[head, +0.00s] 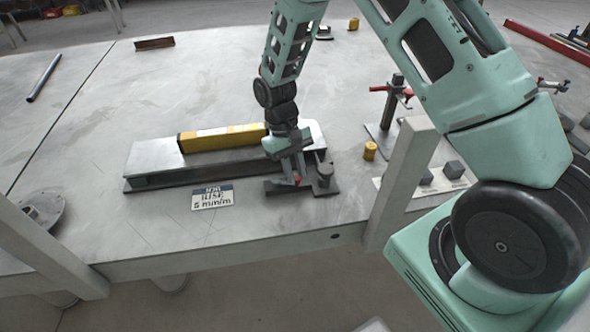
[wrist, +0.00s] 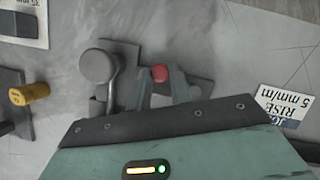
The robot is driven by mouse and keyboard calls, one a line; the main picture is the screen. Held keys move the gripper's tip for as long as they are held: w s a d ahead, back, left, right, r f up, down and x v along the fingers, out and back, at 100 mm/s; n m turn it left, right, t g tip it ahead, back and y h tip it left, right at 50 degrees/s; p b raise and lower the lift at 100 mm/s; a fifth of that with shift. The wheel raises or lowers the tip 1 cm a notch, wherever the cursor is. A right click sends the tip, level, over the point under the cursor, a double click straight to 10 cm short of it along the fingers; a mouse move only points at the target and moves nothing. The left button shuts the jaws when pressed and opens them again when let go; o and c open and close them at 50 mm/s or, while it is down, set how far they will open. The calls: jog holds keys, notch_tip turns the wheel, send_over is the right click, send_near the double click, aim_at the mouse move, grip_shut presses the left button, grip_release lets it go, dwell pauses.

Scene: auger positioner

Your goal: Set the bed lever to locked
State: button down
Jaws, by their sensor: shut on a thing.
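The bed lever shows as a red knob (wrist: 160,73) at the front end of the metal bed in the wrist view; it also shows in the head view (head: 297,180). My gripper (wrist: 165,88) is around the red knob, one finger on each side, and shut on it. My gripper also shows in the head view (head: 292,172), pointing down at the bed's right end. A grey round post (wrist: 98,67) stands beside it on a dark plate. The lever's shaft and any lock marks are hidden by my gripper.
The long metal bed (head: 150,162) carries a yellow level (head: 208,138). A card reading "JOB RISE 5 mm/m" (head: 212,196) lies in front. A yellow cylinder (head: 370,151) and a stand with a red clamp (head: 391,90) are to the right. The table's left side is mostly clear.

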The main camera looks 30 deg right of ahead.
jog(key=c, duration=1.3)
grip_release()
jog(key=shift+o, duration=0.2)
jog(key=b+v, duration=0.1)
jog(key=v, duration=1.6)
jog(key=shift+r+b, duration=0.3)
jog(key=shift+b, duration=0.1)
